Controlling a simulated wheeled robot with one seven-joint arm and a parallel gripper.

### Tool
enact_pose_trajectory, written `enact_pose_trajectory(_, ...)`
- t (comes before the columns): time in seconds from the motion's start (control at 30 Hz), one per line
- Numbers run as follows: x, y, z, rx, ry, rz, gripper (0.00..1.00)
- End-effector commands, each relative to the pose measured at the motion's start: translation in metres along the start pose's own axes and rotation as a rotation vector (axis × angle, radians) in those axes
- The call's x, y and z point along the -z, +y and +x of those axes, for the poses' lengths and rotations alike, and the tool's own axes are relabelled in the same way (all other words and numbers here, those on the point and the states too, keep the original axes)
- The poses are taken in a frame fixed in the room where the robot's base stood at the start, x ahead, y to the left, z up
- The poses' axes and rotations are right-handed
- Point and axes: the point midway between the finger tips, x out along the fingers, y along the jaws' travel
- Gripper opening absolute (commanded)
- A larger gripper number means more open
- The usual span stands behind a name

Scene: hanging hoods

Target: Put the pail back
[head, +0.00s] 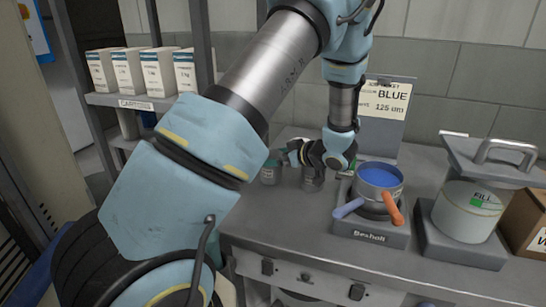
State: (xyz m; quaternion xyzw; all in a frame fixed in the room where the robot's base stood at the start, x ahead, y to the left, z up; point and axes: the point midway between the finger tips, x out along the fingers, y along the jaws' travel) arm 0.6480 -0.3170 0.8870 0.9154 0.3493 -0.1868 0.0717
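My gripper (293,153) is low over the counter, left of the scale, with its dark fingers seen from the side. A small grey metal can (312,180), which may be the pail, is just under it. I cannot tell whether the fingers touch or hold it. A second small can with a greenish side (269,172) stands to the left. A round vessel of blue liquid (380,176) is on the scale (372,232), with a blue handle (348,208) and an orange handle (393,208) in front.
A white container marked FILL (464,212) stands on a grey base at right, a handled grey lid (497,158) above it. A brown box (526,222) is beside it. Cartons (130,72) fill a left shelf. Bare counter (290,222) lies in front.

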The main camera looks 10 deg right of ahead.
Motion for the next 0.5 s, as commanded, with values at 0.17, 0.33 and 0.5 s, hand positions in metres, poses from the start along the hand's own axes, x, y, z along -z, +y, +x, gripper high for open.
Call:
enact_pose_trajectory(0.17,0.003,0.000,-0.004,-0.002,0.000,0.000,1.00)
enact_pose_trajectory(0.33,0.002,0.001,-0.030,-0.004,-0.002,0.000,1.00)
enact_pose_trajectory(0.5,0.002,0.001,-0.058,-0.004,-0.001,0.000,1.00)
